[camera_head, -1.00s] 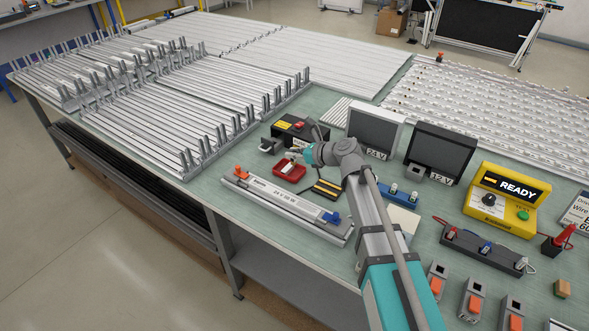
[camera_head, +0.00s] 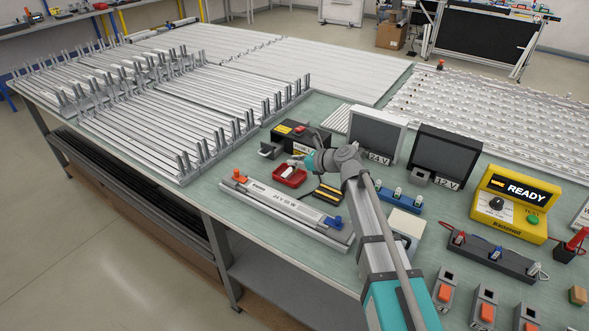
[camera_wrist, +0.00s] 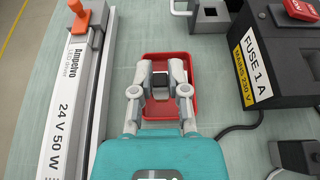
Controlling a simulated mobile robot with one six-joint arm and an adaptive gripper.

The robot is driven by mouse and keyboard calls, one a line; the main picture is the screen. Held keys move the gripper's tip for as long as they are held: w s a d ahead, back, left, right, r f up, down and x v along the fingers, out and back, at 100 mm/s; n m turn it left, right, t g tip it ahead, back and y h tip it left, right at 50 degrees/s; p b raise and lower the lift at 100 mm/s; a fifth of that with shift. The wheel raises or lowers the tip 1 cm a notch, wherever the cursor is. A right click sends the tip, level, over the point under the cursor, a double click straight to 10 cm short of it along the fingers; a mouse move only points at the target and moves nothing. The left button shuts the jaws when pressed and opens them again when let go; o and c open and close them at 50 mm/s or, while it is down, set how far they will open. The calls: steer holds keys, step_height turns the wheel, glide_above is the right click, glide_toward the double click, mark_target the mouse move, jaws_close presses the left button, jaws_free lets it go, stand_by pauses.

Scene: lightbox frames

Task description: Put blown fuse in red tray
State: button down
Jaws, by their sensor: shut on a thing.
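The red tray (camera_head: 290,178) is a small shallow tray on the green bench top, between the long white LED driver and the black fuse box. It also shows in the wrist view (camera_wrist: 190,121), under my fingers. My gripper (camera_wrist: 159,73) is over the tray, its two fingers close together with a small pale and dark thing between the tips. I take this for the fuse (camera_wrist: 159,68); its ends are mostly hidden by the fingers. In the head view my gripper (camera_head: 297,163) is at the tray's back edge. Its exact height above the tray floor is unclear.
The LED driver (camera_wrist: 72,100) lies left of the tray, and the fuse box (camera_wrist: 265,55) with its cable stands right. A grey block (camera_wrist: 212,18) is behind. The 24 V and 12 V panels stand behind my arm, and a yellow READY tester (camera_head: 510,205) is far right.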

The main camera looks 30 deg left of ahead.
mark_target(297, 171)
steer(key=shift+w+a+f+b, duration=0.25)
steer(key=shift+w+f+b, duration=0.25)
steer(key=shift+f+b, duration=0.25)
steer(key=shift+s+f+b, duration=0.15)
steer(key=shift+f+b, duration=1.1)
steer(key=shift+f, duration=0.15)
steer(key=c, duration=0.6)
jaws_free()
steer(key=shift+c, duration=0.2)
steer(key=shift+r, duration=0.2)
steer(key=shift+d+r, duration=0.15)
steer(key=shift+d, duration=0.2)
steer(key=p+v, duration=0.4)
steer(key=v, duration=0.6)
steer(key=shift+d+r, duration=0.1)
steer(key=shift+d, duration=0.15)
steer(key=shift+d+r+p, duration=0.1)
steer(key=shift+d+p, duration=0.25)
steer(key=shift+d, duration=0.05)
